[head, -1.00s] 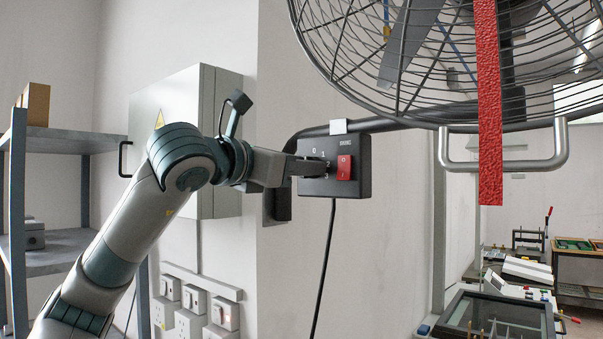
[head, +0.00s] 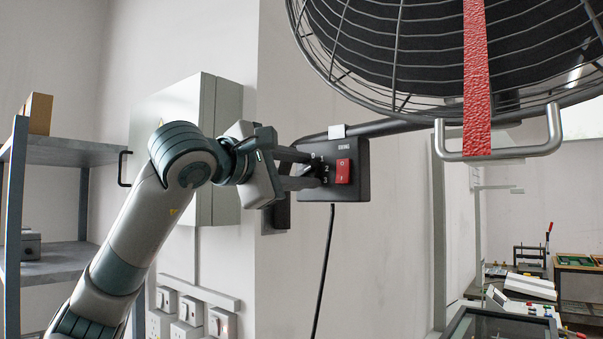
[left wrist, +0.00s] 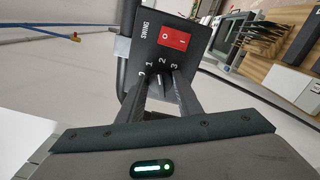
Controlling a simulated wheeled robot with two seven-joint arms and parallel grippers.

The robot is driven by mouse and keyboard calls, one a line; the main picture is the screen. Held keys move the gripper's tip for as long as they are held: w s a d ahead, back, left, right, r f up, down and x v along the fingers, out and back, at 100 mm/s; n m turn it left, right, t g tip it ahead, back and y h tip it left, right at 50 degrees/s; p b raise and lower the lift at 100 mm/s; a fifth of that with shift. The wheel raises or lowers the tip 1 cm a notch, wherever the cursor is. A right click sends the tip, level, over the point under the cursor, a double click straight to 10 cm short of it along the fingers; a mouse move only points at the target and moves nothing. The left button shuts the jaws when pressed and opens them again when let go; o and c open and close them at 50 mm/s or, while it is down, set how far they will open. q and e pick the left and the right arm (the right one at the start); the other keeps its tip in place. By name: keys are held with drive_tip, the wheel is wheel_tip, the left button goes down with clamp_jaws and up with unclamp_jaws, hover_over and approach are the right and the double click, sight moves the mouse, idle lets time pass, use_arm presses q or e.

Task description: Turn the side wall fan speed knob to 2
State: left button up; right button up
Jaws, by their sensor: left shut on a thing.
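The black fan control box (head: 362,190) is on the wall with a red rocker switch (head: 343,171) and a speed knob (head: 311,170) with digits 0 to 3 around it. My left gripper (head: 319,170) reaches in from the left, its two fingers one above the other, shut on the knob. In the left wrist view the fingers (left wrist: 163,88) stand on either side of the knob, which they mostly hide. A small pale mark between them appears to point at about the 2. The red switch (left wrist: 173,39) also shows there. My right gripper is out of view.
A large caged fan (head: 400,60) with a hanging red strip (head: 477,90) fills the upper right. A metal bar handle (head: 500,154) is below it. A grey cabinet (head: 185,140) and shelves (head: 75,150) stand left. A black cable (head: 322,270) hangs from the box.

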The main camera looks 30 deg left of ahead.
use_arm(q)
drive_tip(key=shift+f+m, duration=0.1)
drive_tip(key=shift+m, duration=1.1)
drive_tip(key=o, duration=1)
drive_tip(key=shift+s, duration=0.15)
